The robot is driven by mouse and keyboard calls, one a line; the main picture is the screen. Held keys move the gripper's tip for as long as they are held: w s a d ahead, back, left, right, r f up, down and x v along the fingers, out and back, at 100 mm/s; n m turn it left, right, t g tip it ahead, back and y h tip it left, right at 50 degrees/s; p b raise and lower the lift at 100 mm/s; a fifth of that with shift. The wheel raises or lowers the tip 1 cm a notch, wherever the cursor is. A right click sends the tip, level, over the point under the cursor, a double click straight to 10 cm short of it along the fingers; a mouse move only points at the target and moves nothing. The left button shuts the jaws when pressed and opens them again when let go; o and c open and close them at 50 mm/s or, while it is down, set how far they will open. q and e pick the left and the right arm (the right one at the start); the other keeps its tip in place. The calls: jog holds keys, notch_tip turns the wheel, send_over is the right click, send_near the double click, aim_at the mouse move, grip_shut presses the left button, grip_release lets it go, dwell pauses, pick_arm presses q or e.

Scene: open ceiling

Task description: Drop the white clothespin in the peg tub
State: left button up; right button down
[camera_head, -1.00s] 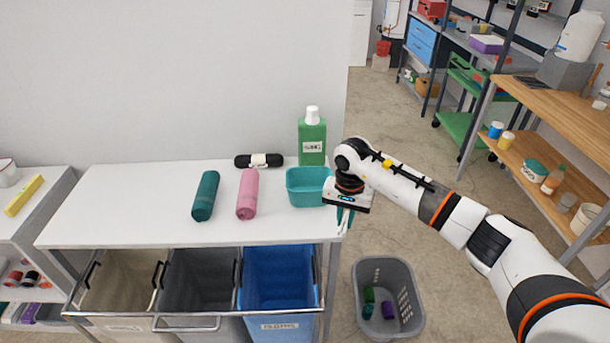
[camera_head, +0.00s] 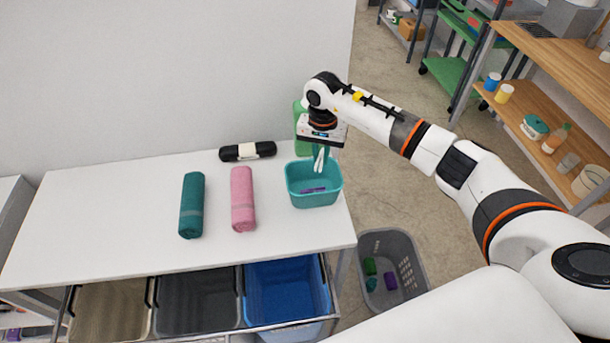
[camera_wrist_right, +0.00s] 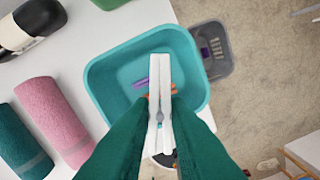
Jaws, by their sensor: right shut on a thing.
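The white clothespin (camera_wrist_right: 160,95) is held between the green fingers of my right gripper (camera_head: 320,158), which is shut on it. In the head view the gripper points down over the teal peg tub (camera_head: 315,197), at the right end of the white table. In the right wrist view the clothespin overlaps the opening of the tub (camera_wrist_right: 100,85). Purple and orange pegs lie inside the tub, partly hidden by the clothespin and fingers. My left gripper is not in view.
A pink rolled towel (camera_head: 242,200) and a teal rolled towel (camera_head: 191,206) lie left of the tub. A green bottle (camera_head: 300,118) stands behind my gripper. A grey basket (camera_head: 402,262) is on the floor.

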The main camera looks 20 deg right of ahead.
jog(key=shift+s+f, duration=0.1)
jog(key=shift+f, duration=0.15)
jog(key=shift+f+b, duration=1.3)
jog(key=shift+f, duration=1.4)
jog(key=c, duration=1.3)
grip_release()
notch_tip(320, 180, up, 12)
jog(key=b, duration=0.2)
jog(key=shift+b, duration=0.3)
